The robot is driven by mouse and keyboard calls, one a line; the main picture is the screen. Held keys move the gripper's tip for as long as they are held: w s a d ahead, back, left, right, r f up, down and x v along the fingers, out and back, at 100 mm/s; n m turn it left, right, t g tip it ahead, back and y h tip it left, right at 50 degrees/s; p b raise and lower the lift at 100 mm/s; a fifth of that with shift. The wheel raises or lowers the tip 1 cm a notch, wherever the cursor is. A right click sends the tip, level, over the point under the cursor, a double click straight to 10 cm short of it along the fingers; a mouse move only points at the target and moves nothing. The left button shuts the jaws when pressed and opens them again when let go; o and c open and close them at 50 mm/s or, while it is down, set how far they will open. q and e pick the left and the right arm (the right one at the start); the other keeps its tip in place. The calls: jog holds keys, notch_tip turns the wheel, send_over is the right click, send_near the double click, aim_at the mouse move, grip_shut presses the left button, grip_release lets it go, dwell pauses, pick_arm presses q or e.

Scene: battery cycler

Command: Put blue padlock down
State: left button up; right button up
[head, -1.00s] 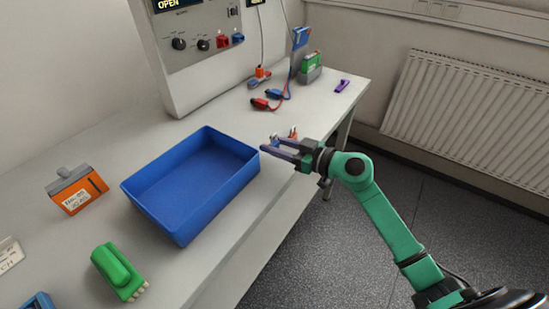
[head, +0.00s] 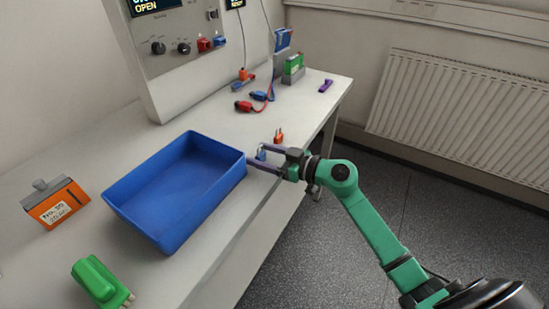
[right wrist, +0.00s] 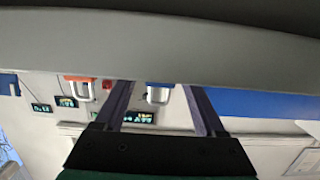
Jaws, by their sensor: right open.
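The blue padlock (head: 261,154) stands on the bench just right of the blue tray. My right gripper (head: 254,154) is open, with its two purple fingers spread on either side of the padlock. In the right wrist view, the blue padlock (right wrist: 159,94) with its silver shackle shows between the open fingers (right wrist: 158,98), with a visible gap to each. My left gripper is not in view.
An orange padlock (head: 279,138) stands just beyond the gripper. The blue tray (head: 178,243) is empty. Red and blue leads (head: 262,96) and the cycler (head: 185,75) are behind.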

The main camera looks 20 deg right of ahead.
jog(key=v, duration=1.1)
jog(key=shift+s+d, duration=0.25)
jog(key=shift+s, duration=0.1)
jog(key=w+d+f+m+t+h, duration=0.2)
jog(key=w+d+f+m+h, duration=0.15)
jog(key=d+f, duration=0.45)
jog(key=s+d+f+m+g+h, duration=0.1)
jog(key=s+d+f+m+h, duration=0.15)
jog(key=f, duration=0.75)
jog(key=s+d+f+m+h, duration=0.2)
jog(key=d+f+h, duration=0.1)
jog(key=f, duration=0.7)
jog(key=s+a+f+g+h, duration=0.3)
jog(key=s+f+g, duration=0.5)
jog(key=s+f, duration=1.3)
jog(key=s+a+f+n+g, duration=0.1)
jog(key=s+a+f+g, duration=0.1)
jog(key=s, duration=0.4)
jog(key=s+a+f+n+g+y, duration=0.1)
jog(key=s+a+f+g, duration=0.1)
jog(key=s+a+f, duration=0.2)
jog(key=shift+s+f+g, duration=0.3)
jog(key=shift+s+f, duration=0.5)
jog(key=shift+s, duration=0.15)
